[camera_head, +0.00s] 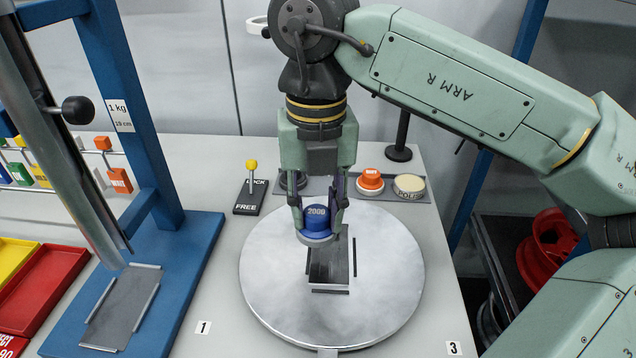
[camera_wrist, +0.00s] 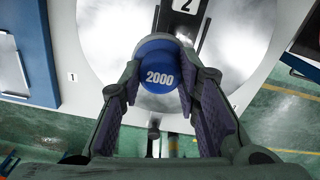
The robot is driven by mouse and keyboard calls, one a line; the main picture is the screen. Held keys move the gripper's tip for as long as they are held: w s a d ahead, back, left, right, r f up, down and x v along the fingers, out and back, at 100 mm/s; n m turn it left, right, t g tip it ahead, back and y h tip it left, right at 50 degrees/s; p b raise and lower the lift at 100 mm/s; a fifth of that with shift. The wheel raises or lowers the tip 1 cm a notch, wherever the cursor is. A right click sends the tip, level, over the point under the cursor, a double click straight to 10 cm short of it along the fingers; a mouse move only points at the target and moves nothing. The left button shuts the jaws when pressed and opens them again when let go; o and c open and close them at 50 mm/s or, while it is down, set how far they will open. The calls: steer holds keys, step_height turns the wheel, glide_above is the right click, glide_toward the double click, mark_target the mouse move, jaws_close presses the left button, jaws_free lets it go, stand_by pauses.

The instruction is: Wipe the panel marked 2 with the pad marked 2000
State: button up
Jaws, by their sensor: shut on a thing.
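The pad marked 2000 (camera_head: 316,220) is a blue knob on a pale round base. It also shows in the wrist view (camera_wrist: 158,76), label facing the camera. My gripper (camera_head: 319,207) points down and is shut on it, one finger on each side. The pad is over the upper left part of a dark rectangular panel (camera_head: 330,268) on the round grey turntable. I cannot tell whether it touches the surface. In the wrist view a label 2 (camera_wrist: 186,5) shows at the top edge. The pad and gripper hide part of the panel.
The round turntable (camera_head: 385,300) fills the middle of the pale bench. Behind it are an orange-topped pad (camera_head: 370,180), a tan pad (camera_head: 408,184) and a yellow-knobbed lever marked FREE (camera_head: 251,190). A blue stand (camera_head: 195,240) rises at left; red wheels (camera_head: 550,245) lie at right.

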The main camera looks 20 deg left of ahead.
steer(key=shift+r+p, duration=0.6)
steer(key=shift+r, duration=0.55)
